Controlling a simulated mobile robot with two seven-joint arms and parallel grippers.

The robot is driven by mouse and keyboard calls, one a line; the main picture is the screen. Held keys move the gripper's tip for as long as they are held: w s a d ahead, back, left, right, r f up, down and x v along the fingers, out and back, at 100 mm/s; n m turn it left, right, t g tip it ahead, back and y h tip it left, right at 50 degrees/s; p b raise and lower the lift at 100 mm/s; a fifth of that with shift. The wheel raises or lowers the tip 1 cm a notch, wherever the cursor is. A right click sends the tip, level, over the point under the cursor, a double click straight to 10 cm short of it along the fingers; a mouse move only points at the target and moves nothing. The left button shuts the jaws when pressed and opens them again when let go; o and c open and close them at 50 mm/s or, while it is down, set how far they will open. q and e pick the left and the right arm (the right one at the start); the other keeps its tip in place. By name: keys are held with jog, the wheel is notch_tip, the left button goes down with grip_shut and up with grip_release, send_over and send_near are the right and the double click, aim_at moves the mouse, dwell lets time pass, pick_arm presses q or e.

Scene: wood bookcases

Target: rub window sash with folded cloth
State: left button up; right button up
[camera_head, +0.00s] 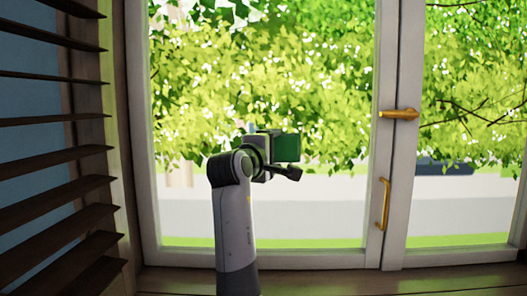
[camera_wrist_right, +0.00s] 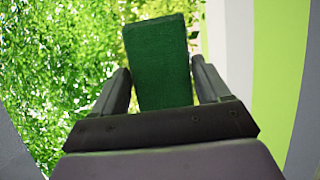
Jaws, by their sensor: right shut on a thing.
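The folded cloth is a dark green block (camera_head: 287,148), held by my right gripper (camera_head: 278,150) in front of the left window pane in the head view. In the right wrist view the cloth (camera_wrist_right: 160,62) stands between the two fingers of my right gripper (camera_wrist_right: 162,85), which is shut on it. The window sash (camera_head: 384,150) is a pale frame with a brass latch and handle, to the right of the gripper. The cloth appears apart from the upright of the sash; its distance from the glass is hard to tell. My left gripper is not in view.
Dark slatted shutters (camera_head: 60,160) stand at the left edge. A brass latch (camera_head: 399,113) and a brass handle (camera_head: 384,204) stick out from the sash uprights. A wooden sill (camera_head: 330,281) runs along the bottom. The area before the right pane is clear.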

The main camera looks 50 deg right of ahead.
aim_at(292, 150)
jog(key=shift+s+d, duration=0.6)
jog(key=shift+s, duration=0.2)
jog(key=shift+s+d, duration=0.6)
jog(key=shift+s, duration=0.15)
jog(key=w+a, duration=0.9)
jog(key=w, duration=0.2)
jog(key=shift+w, duration=0.2)
dwell(0.4)
jog(key=shift+s+a+b, duration=0.25)
jog(key=shift+s+a, duration=0.7)
jog(key=shift+a, duration=0.2)
jog(key=shift+s+a+b, duration=0.2)
jog(key=shift+s+a, duration=0.7)
jog(key=shift+a, duration=0.25)
jog(key=shift+a, duration=0.1)
jog(key=shift+s+a, duration=0.9)
jog(key=shift+a, duration=0.2)
